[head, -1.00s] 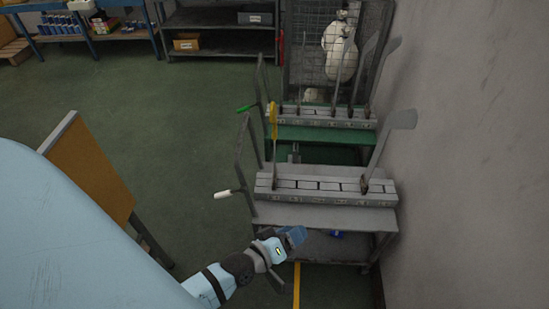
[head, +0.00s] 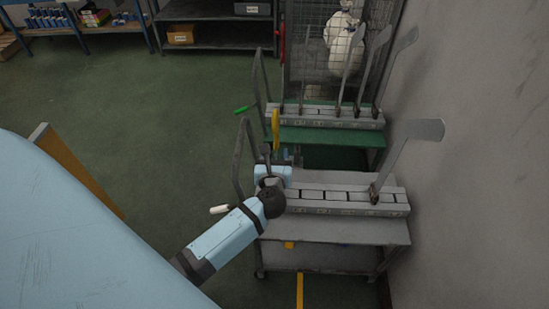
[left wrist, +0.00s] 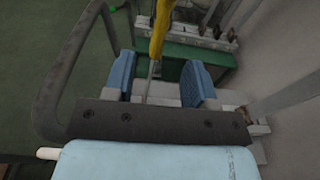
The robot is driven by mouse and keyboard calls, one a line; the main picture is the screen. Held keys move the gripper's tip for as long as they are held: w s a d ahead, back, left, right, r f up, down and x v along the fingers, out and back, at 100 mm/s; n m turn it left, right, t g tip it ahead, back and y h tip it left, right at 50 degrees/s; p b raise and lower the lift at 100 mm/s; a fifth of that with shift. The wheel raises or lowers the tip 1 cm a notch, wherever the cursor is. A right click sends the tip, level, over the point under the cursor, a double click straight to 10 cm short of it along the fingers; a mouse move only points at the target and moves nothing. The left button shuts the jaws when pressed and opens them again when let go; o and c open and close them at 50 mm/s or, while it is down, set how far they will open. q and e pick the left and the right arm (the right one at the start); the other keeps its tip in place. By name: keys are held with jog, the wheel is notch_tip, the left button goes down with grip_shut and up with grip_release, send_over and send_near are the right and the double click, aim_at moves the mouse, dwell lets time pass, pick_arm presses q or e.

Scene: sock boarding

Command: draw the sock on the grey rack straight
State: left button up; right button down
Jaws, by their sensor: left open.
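The grey rack (head: 335,208) is a cart with a slotted top bar. A yellow sock (head: 276,128) hangs on the upright board at the rack's left end. My left gripper (head: 273,158) is at that board, just below the yellow part. In the left wrist view the sock (left wrist: 159,32) and the board's thin grey shank show between the two blue fingers (left wrist: 160,80). The fingers are open, with a gap to the shank. My gripper and forearm hide the board's foot in the head view. My right gripper is not in view.
A bare metal board (head: 400,150) stands at the rack's right end. A green cart (head: 330,137) with several upright boards stands behind, before a wire cage (head: 315,65). A wall (head: 480,190) closes the right side. Green floor lies open at left.

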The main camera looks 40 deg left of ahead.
pick_arm(q)
jog(key=r+b+x, duration=0.1)
jog(key=x, duration=0.5)
jog(key=shift+w+a+f, duration=0.2)
jog(key=shift+w+f, duration=0.2)
jog(key=shift+f, duration=0.05)
jog(key=c, duration=0.9)
jog(key=shift+o, duration=0.2)
jog(key=shift+f, duration=0.15)
jog(key=shift+s, duration=0.1)
jog(key=o, duration=0.9)
jog(key=shift+c, duration=0.2)
